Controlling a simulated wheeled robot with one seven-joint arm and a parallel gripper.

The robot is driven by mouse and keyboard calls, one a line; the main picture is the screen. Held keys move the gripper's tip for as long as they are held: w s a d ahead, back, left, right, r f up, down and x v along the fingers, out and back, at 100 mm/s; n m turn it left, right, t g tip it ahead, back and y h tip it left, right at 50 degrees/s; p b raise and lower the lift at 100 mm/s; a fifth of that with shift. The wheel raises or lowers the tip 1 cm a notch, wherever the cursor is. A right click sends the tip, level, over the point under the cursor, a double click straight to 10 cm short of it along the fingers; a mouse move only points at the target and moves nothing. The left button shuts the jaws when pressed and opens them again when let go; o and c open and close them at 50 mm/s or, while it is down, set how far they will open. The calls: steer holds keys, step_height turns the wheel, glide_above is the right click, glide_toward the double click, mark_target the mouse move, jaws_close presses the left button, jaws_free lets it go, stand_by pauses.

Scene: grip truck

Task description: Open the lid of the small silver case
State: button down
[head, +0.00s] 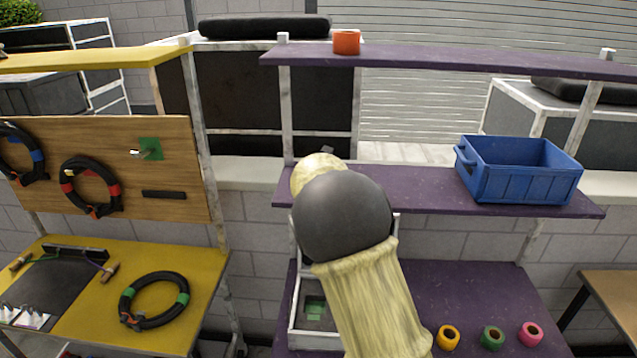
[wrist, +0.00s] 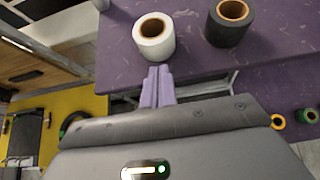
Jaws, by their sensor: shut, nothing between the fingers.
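A small silver case (head: 294,333) sits on the lower purple table in the head view, partly behind my arm. Its pale rim and a green item inside show, so its inside is at least partly exposed. Pale edges rise behind my arm above it; I cannot tell for sure whether these are the raised lid. My gripper is hidden by my arm in the head view. In the wrist view my gripper (wrist: 157,86) has its two pale purple fingers together and empty, near the front edge of the middle purple shelf (wrist: 270,55). The case is not clearly visible there.
White (wrist: 154,40) and black (wrist: 230,24) tape rolls stand on the middle shelf by my fingers. A blue crate (head: 522,183) sits at its right. Yellow (head: 447,337), green (head: 492,338) and pink (head: 531,334) rolls stand on the lower table. A yellow workbench (head: 205,285) is left.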

steer(key=s+d+f+m+g+b, duration=0.2)
steer(key=s+d+f+m, duration=0.2)
steer(key=s+d+m, duration=0.3)
steer(key=s+d+f+m+g+b, duration=0.25)
steer(key=s+d+f+m, duration=0.2)
steer(key=s+m, duration=0.35)
steer(key=s+d+f+m+g+b, duration=0.1)
steer(key=s+f+m+b, duration=0.1)
steer(key=s+m, duration=0.4)
steer(key=s+d+f+m+g+b, duration=0.1)
steer(key=s+f+m, duration=0.4)
steer(key=s+m, duration=0.2)
steer(key=s+d+f+m+g+y+b, duration=0.1)
steer(key=s+f+m+g+b, duration=0.1)
steer(key=s+m, duration=0.5)
steer(key=s+f, duration=0.1)
steer(key=s, duration=0.2)
steer(key=shift+f+b, duration=0.3)
steer(key=shift+f, duration=0.05)
